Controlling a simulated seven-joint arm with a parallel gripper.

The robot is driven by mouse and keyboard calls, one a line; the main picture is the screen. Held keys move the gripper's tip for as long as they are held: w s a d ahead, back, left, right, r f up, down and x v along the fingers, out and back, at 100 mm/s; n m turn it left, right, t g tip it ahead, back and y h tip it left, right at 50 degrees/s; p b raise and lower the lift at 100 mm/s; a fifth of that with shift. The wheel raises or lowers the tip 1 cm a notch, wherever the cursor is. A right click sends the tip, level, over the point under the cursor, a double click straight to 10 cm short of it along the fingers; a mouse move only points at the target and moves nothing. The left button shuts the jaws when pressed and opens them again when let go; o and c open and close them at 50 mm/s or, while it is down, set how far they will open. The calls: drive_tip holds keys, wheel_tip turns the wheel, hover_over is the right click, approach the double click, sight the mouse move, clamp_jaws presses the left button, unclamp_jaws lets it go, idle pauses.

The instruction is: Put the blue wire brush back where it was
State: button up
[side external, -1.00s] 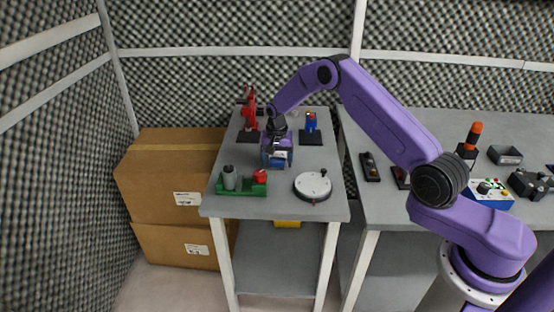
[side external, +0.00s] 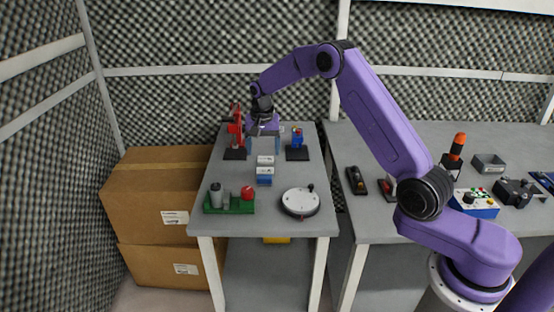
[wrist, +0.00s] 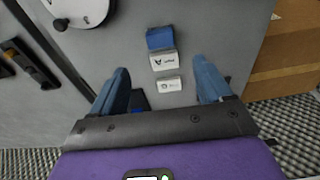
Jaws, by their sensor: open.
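I cannot pick out a blue wire brush for certain in either view. A small blue item (side external: 298,137) with a bit of red stands on a black base at the back right of the small table. A blue-and-white box (side external: 264,176) lies mid-table, with a smaller white box (side external: 265,160) just behind it; in the wrist view the blue-and-white box (wrist: 162,50) and white box (wrist: 168,85) lie beyond my fingertips. My gripper (side external: 263,146) is open and raised over the table behind them. In the wrist view, nothing is held between its blue fingers (wrist: 163,78).
A red stand (side external: 237,140) is close on the left of my gripper. A green tray (side external: 229,205) with cylinders and a red piece is at the front left. A white round disc (side external: 300,202) is at the front right. Cardboard boxes (side external: 150,205) stand left of the table.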

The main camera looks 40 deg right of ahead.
drive_tip(key=s+a+r+n+y, duration=0.1)
drive_tip(key=s+a+r+n, duration=0.35)
drive_tip(key=s+a, duration=0.3)
drive_tip(key=s+a+r+n, duration=0.4)
drive_tip(key=s+a+n, duration=0.25)
drive_tip(key=s, duration=0.25)
drive_tip(key=s+d+n, duration=0.2)
drive_tip(key=s+n, duration=0.3)
drive_tip(key=s, duration=0.9)
drive_tip(key=s+d+n, duration=0.3)
drive_tip(key=s+n, duration=0.2)
drive_tip(key=s, duration=1)
drive_tip(key=shift+r+n+g, duration=0.3)
drive_tip(key=shift+g, duration=0.1)
